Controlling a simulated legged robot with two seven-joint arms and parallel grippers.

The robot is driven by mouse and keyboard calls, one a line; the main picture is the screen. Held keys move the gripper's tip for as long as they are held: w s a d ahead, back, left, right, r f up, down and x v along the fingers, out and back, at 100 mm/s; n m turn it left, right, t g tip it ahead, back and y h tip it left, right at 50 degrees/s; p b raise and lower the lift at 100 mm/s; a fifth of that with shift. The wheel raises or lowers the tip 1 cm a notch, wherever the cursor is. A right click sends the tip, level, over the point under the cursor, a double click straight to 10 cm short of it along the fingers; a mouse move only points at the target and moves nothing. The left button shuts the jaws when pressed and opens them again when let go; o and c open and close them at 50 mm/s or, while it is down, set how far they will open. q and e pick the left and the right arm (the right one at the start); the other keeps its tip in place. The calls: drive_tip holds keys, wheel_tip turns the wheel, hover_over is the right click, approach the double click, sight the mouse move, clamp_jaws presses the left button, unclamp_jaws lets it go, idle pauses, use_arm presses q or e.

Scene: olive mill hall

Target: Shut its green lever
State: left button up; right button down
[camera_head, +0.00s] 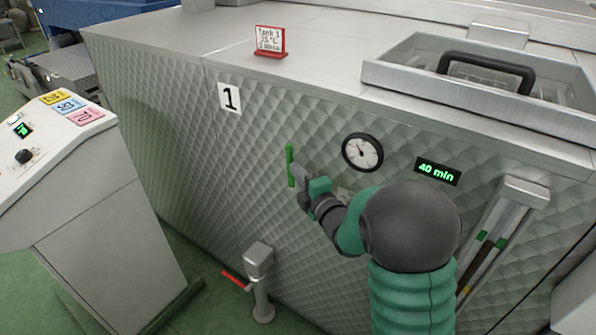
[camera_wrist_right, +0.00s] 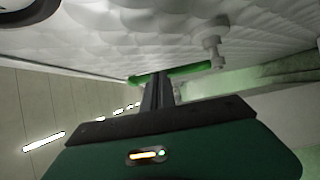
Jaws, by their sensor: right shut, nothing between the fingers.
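The green lever (camera_head: 289,163) stands nearly upright in front of the quilted metal wall of tank 1. It also shows in the right wrist view (camera_wrist_right: 190,74), lying across the picture beyond my fingers, near a pale metal stem (camera_wrist_right: 211,45) that comes from the wall. My right gripper (camera_head: 297,173) is shut and empty, its fingertips just right of the lever's middle to lower part. In the right wrist view the fingers (camera_wrist_right: 158,92) end at the lever; I cannot tell whether they touch. My left gripper is not in view.
A round gauge (camera_head: 362,152) and a "40 min" display (camera_head: 438,171) sit on the wall right of the lever. A metal post (camera_head: 260,280) with a red handle stands below. A control console (camera_head: 80,190) is at left. A small sign (camera_head: 269,41) stands on the tank top.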

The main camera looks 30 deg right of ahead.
drive_tip(key=w+a+n+g+p, duration=0.3)
drive_tip(key=w+g+p, duration=0.5)
drive_tip(key=p, duration=0.8)
drive_tip(key=w+a+f+n+g+h+p, duration=0.1)
drive_tip(key=w+a+f+g+h+p, duration=0.1)
drive_tip(key=w+f+g+p, duration=0.1)
wheel_tip(320, 180, down, 3)
drive_tip(key=g+p, duration=0.1)
drive_tip(key=p, duration=0.1)
drive_tip(key=shift+w+n+p, duration=0.25)
drive_tip(key=shift+n+p, duration=0.05)
drive_tip(key=shift+p, duration=0.05)
drive_tip(key=shift+s+f, duration=0.1)
drive_tip(key=shift+f, duration=0.05)
drive_tip(key=shift+a, duration=0.1)
